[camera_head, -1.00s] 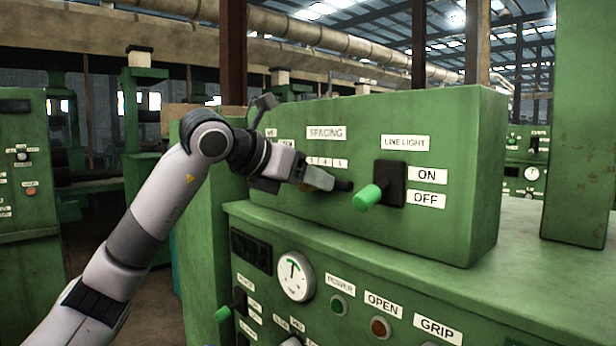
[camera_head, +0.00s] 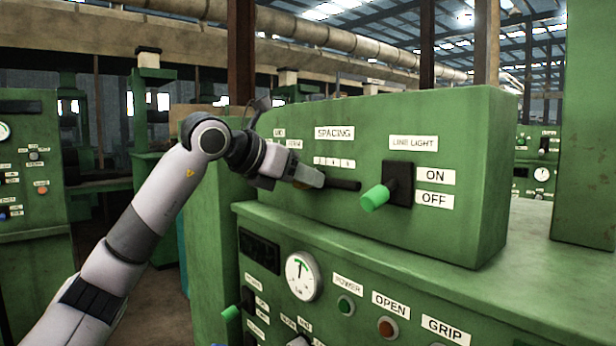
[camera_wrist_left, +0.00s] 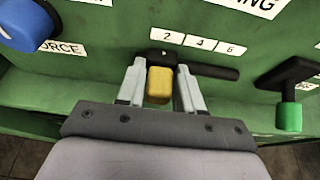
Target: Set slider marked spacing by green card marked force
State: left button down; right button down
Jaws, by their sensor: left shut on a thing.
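The spacing slider has a yellow knob (camera_wrist_left: 159,84) in a dark horizontal slot (camera_wrist_left: 215,72), under white scale cards 2, 4 and 6 in the left wrist view. The knob is at the left part of the slot, near 2. My left gripper (camera_wrist_left: 160,88) is shut on the knob, one finger on each side. In the head view my left gripper (camera_head: 312,178) covers the knob, and the slot's right part (camera_head: 345,185) shows. The SPACING card (camera_head: 334,133) is above. A partly cut-off white card ending in "ORCE" (camera_wrist_left: 62,48) is left of the slider; I see no green card.
A blue knob (camera_wrist_left: 24,24) is left of the slider. The line light lever (camera_head: 376,197), with a green handle, stands out to the right of the slot. A lower panel with a round gauge (camera_head: 302,277) and push buttons is below.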

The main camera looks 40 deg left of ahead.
pick_arm(q)
jog(key=shift+a+r, duration=0.1)
jog(key=shift+a, duration=0.15)
jog(key=c, duration=0.9)
grip_release()
jog(key=shift+b+v, duration=0.45)
jog(key=shift+v, duration=3.15)
jog(key=shift+s, duration=0.1)
